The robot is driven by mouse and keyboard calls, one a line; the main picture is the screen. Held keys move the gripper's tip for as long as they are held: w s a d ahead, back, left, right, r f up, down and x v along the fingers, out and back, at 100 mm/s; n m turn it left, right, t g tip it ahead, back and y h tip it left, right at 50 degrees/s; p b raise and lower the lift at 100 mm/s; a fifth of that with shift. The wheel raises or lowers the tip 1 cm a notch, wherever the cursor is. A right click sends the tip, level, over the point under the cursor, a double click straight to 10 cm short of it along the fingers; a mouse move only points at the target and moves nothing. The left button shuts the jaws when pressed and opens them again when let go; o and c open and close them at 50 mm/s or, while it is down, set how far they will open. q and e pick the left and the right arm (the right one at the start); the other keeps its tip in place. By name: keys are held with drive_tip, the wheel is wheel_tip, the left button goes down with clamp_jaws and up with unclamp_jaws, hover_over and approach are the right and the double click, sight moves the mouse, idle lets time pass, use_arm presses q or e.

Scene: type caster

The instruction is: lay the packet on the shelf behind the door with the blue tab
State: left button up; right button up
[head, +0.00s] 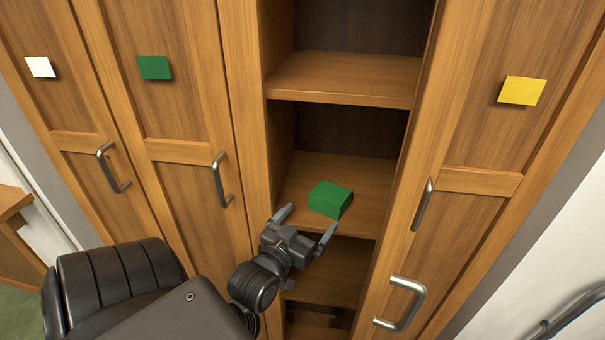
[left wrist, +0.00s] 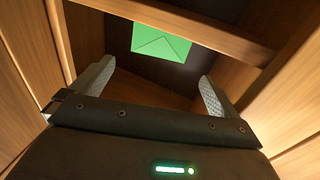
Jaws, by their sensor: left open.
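A green packet (head: 330,199) lies on a middle shelf (head: 368,221) of the open compartment, near its front edge. It also shows in the left wrist view (left wrist: 160,43), beyond the fingertips. My left gripper (head: 308,224) is open and empty just in front of that shelf, its fingers pointing toward the packet and apart from it. Both spread fingers show in the left wrist view (left wrist: 155,82). I see no blue tab in either view. My right gripper is not in view.
Closed doors at the left carry a white tab (head: 40,67) and a green tab (head: 155,67). A door at the right carries a yellow tab (head: 522,90). Metal handles (head: 402,304) stick out on both sides of the compartment. An upper shelf (head: 345,78) is bare.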

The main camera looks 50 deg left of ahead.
use_arm(q)
drive_tip(key=shift+s+d+p, duration=0.55)
drive_tip(key=shift+s+d, duration=0.1)
drive_tip(key=shift+s, duration=0.25)
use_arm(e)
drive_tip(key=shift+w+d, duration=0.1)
use_arm(q)
drive_tip(key=shift+d+r, duration=0.1)
